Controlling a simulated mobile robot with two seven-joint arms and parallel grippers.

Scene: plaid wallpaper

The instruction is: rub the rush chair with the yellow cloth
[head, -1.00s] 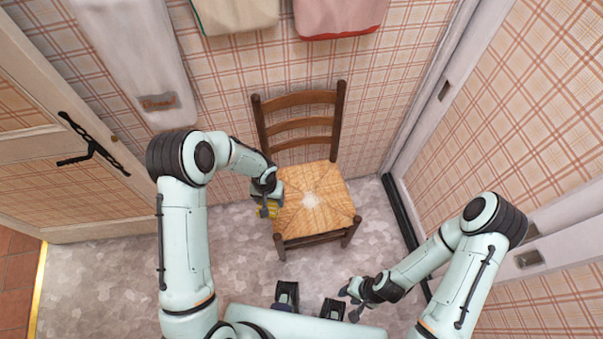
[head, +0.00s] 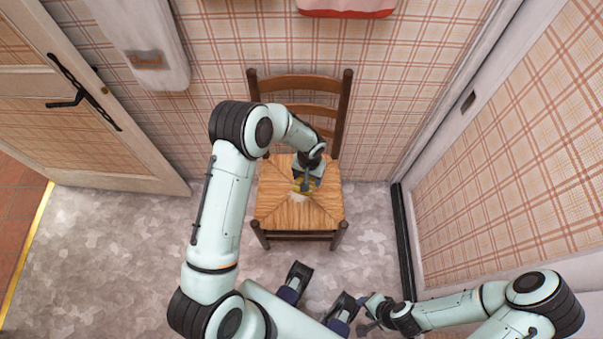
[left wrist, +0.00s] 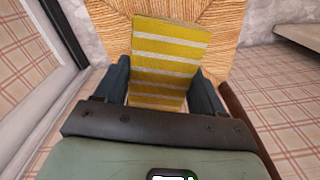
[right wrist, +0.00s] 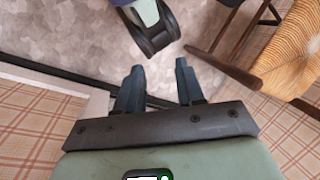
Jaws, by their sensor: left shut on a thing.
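The rush chair (head: 275,211) stands against the plaid wall, with a dark wooden ladder back and a woven straw seat. Its seat also shows in the left wrist view (left wrist: 245,35) and at the right of the right wrist view (right wrist: 297,50). My left gripper (head: 303,183) is over the middle of the seat. In the left wrist view it is shut on the yellow cloth (left wrist: 168,55), which has white stripes and lies over or against the seat; exact contact is hard to tell. My right gripper (right wrist: 157,82) is open and empty, low and away from the chair.
A white door (head: 80,100) with a black handle stands at the left. A wall with a dark skirting strip (head: 404,240) runs along the right. Grey floor (head: 120,235) is clear at the left.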

